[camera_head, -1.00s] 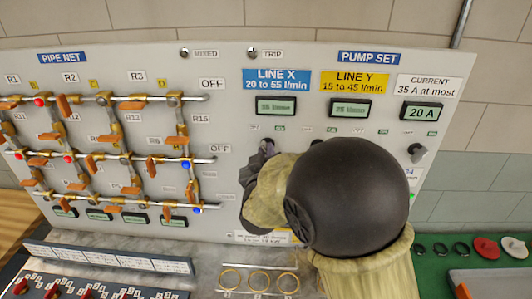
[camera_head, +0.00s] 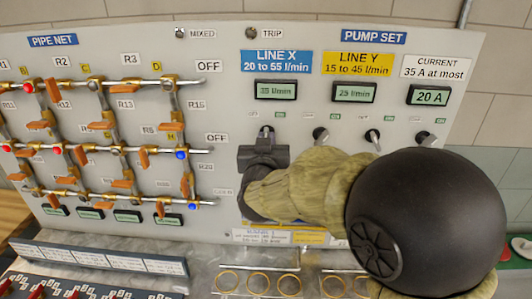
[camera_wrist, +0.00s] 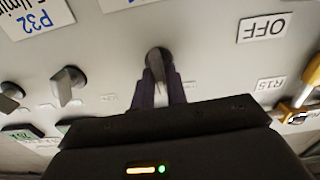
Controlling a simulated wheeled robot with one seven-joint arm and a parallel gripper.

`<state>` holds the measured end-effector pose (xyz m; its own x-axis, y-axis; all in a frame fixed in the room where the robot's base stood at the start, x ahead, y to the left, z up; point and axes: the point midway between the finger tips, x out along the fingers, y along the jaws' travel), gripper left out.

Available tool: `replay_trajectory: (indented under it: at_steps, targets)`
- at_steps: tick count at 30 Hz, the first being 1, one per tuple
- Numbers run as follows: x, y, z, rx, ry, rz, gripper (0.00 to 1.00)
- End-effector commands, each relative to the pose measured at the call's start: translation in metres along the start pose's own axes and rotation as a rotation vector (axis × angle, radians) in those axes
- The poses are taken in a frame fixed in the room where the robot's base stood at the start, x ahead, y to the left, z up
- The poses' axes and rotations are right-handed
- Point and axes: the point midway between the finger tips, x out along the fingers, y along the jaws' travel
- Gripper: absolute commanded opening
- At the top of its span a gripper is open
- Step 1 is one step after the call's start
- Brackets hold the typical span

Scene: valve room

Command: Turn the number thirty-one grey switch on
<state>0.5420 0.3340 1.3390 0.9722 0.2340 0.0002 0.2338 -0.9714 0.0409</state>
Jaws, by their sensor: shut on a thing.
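The PUMP SET panel has a row of small grey lever switches. My gripper (camera_head: 265,142) is at the leftmost of them, below the LINE X display. In the wrist view, my gripper's two dark fingers (camera_wrist: 159,88) stand on either side of a grey switch lever (camera_wrist: 157,63), shut on it. The lever's round base sits against the panel. Its number label is not readable in either view. Other grey switches (camera_head: 321,135) and (camera_head: 373,138) stand to the right in the head view. A P32 label (camera_wrist: 27,20) shows in the wrist view, turned over.
The LINE X display (camera_head: 275,90), LINE Y display (camera_head: 354,92) and 20 A current display (camera_head: 429,96) are above. A pipe net (camera_head: 125,150) with orange-handled valves is at left. Brass rings (camera_head: 258,282) are below. My arm covers the lower right panel.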

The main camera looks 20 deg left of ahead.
Motion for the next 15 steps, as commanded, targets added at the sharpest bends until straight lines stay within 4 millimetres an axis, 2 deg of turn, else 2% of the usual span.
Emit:
replay_trajectory:
  at_steps: [1,15]
  targets:
    - [0.0001,0.0008,0.0061,0.047,0.003,0.001,0.00]
    - [0.0000,0.0023,0.0043,0.446,0.001,0.001,0.00]
